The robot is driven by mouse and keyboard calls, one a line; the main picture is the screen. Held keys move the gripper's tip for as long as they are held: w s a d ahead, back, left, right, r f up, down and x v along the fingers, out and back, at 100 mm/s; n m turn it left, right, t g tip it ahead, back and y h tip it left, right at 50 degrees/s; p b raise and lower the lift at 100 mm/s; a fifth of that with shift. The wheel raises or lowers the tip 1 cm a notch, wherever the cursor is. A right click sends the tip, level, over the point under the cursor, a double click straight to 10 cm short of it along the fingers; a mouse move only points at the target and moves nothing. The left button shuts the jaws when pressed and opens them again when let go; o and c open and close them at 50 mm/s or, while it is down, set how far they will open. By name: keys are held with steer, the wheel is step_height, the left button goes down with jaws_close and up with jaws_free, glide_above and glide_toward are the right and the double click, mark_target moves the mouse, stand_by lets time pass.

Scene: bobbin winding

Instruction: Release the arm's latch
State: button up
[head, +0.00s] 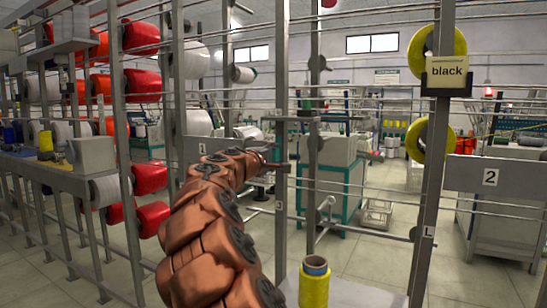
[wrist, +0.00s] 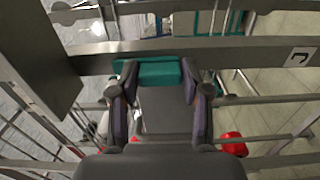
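My gripper (head: 278,165) is at the end of my copper-coloured arm, beside a grey upright post in the head view. In the wrist view its two fingers (wrist: 160,90) stand apart. A teal block (wrist: 150,74) shows at the fingertips, below a long grey beam (wrist: 235,47); I cannot tell whether the fingers touch it. A grey flat part (wrist: 167,112) lies between the fingers, farther off or below. I cannot pick out the latch for certain in either view.
A yellow bobbin (head: 314,286) stands low in front of the frame. A post (head: 428,210) at right bears yellow spools (head: 428,141) and a "black" label (head: 447,72). Red spools (head: 143,82) hang at left. Thin horizontal rods cross between the posts. The floor (head: 360,250) beyond shows open space.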

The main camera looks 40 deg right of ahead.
steer(key=o, duration=0.3)
steer(key=v, duration=1.2)
stand_by(0.6)
steer(key=s+a+f+m+g+y+p, duration=0.2)
steer(key=s+y+p, duration=0.1)
steer(key=s+p, duration=0.35)
steer(key=s+a+f+m+g+y+p, duration=0.1)
steer(key=s+a+m+y+p, duration=0.2)
steer(key=s+p, duration=0.35)
steer(key=s+a+f+g+y+p, duration=0.1)
steer(key=s+a+f+y+p, duration=0.1)
steer(key=s+a, duration=0.5)
steer(key=s+a+f+n+g+y+p, duration=0.1)
steer(key=s+a+f+y+p, duration=0.2)
steer(key=a, duration=0.8)
steer(key=s+a+f+g+y+p, duration=0.2)
steer(key=s+a+y+p, duration=0.4)
steer(key=s+a+p, duration=0.2)
steer(key=shift+s+a+f+n, duration=0.15)
steer(key=shift+s+a, duration=0.15)
steer(key=shift+s, duration=0.25)
steer(key=shift+s+a+f+n, duration=0.1)
steer(key=shift+s+a, duration=0.25)
steer(key=shift+s, duration=0.25)
steer(key=shift+s+a+n, duration=0.15)
steer(key=shift+s+a, duration=0.15)
steer(key=shift+s, duration=0.25)
